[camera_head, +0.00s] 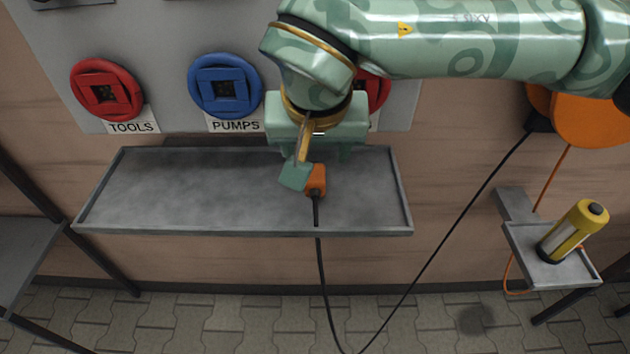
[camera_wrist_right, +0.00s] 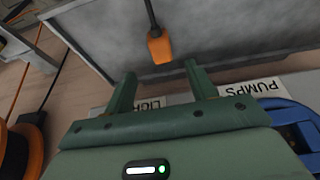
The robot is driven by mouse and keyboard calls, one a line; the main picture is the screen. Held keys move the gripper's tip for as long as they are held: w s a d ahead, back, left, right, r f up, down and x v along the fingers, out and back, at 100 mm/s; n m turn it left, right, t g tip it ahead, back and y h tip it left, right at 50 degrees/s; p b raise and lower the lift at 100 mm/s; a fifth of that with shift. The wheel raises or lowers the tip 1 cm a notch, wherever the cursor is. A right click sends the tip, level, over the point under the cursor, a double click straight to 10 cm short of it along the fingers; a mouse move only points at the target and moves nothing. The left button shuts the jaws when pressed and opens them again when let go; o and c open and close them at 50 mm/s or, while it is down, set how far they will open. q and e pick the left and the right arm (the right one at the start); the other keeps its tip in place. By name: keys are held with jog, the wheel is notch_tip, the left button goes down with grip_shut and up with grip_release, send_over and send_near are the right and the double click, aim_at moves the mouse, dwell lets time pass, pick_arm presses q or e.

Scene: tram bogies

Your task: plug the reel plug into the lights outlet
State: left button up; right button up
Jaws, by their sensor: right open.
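The reel plug (camera_head: 317,178) is an orange block on a black cable, at the shelf near its front edge. In the right wrist view the plug (camera_wrist_right: 159,47) shows beyond my fingertips, roughly in line with the gap between them. My right gripper (camera_head: 317,157) is open and empty over the shelf; its two fingers show apart in the wrist view (camera_wrist_right: 161,80). The lights outlet (camera_head: 377,92) is red, on the wall panel, mostly hidden behind my right arm and gripper. Its label (camera_wrist_right: 150,103) is partly covered in the wrist view. My left gripper is not in view.
A grey rimmed shelf (camera_head: 180,192) runs below the red tools outlet (camera_head: 105,90) and blue pumps outlet (camera_head: 224,86). The black cable (camera_head: 440,240) loops down to the floor and up to the orange reel (camera_head: 590,120). A yellow bottle (camera_head: 574,232) stands on a small right shelf.

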aim_at(315, 174)
jog(key=shift+x, duration=0.8)
jog(key=shift+f, duration=0.15)
jog(key=shift+w, duration=0.1)
jog(key=shift+f+b, duration=0.3)
jog(key=shift+b, duration=0.15)
jog(key=b+x, duration=0.2)
jog(key=x, duration=0.2)
jog(key=shift+a+f, duration=0.1)
jog(key=shift+f, duration=0.05)
jog(key=shift+w+f+b, duration=0.1)
jog(key=shift+f+b, duration=0.1)
jog(key=shift+b, duration=0.2)
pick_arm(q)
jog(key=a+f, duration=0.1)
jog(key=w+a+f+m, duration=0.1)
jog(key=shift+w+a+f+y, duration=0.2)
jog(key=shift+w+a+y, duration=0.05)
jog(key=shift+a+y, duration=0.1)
pick_arm(e)
jog(key=shift+r, duration=0.1)
